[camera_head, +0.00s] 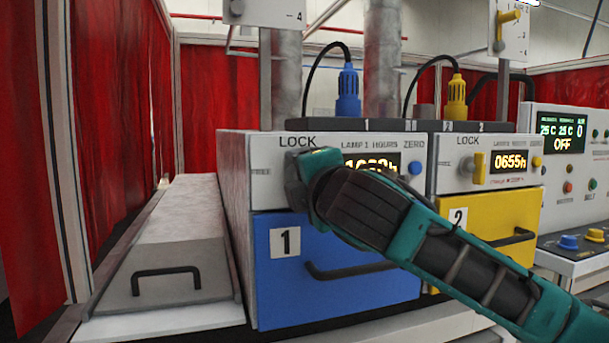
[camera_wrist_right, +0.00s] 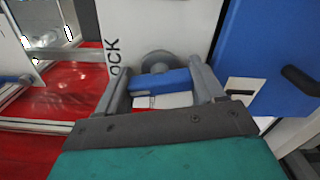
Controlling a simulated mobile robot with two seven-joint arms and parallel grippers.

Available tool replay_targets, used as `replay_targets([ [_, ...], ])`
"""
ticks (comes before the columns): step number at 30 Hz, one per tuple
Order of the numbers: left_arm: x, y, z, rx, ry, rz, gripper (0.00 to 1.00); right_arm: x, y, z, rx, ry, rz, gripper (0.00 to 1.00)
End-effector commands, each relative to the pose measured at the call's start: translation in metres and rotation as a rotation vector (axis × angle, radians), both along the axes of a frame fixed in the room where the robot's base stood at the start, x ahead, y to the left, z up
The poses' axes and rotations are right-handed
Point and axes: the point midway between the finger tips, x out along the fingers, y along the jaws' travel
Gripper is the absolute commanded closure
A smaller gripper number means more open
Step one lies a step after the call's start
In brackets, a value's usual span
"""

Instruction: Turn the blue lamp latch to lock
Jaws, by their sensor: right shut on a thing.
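The blue lamp latch (camera_wrist_right: 160,82) shows in the right wrist view as a blue bar in front of a grey round hub on the white lamp 1 panel, beside the LOCK lettering. My right gripper (camera_wrist_right: 164,88) has one finger at each end of the bar and is shut on it. The bar lies across from finger to finger. In the head view my right gripper (camera_head: 300,172) is against the left part of the panel (camera_head: 270,145), under the word LOCK, and hides the latch. My left gripper is in neither view.
Below the panel is a blue drawer (camera_head: 285,285) with a black handle (camera_head: 345,271). To the right are a yellow latch (camera_head: 479,168) and a yellow drawer (camera_head: 500,219). My right arm crosses in front of both drawers. A grey lid (camera_head: 165,255) lies at left.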

Motion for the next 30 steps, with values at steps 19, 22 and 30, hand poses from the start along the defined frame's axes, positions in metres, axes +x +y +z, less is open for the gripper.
replay_targets([
  [19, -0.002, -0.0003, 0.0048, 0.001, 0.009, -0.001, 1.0, -0.0002, 0.0006, -0.0009, 0.251, 0.084, 0.0, 0.62],
  [22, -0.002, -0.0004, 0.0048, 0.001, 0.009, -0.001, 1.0, -0.0002, 0.0005, -0.0009, 0.255, 0.085, 0.0, 0.62],
  [30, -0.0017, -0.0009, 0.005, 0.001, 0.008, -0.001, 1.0, -0.0003, 0.0005, -0.0009, 0.257, 0.085, 0.001, 0.62],
])
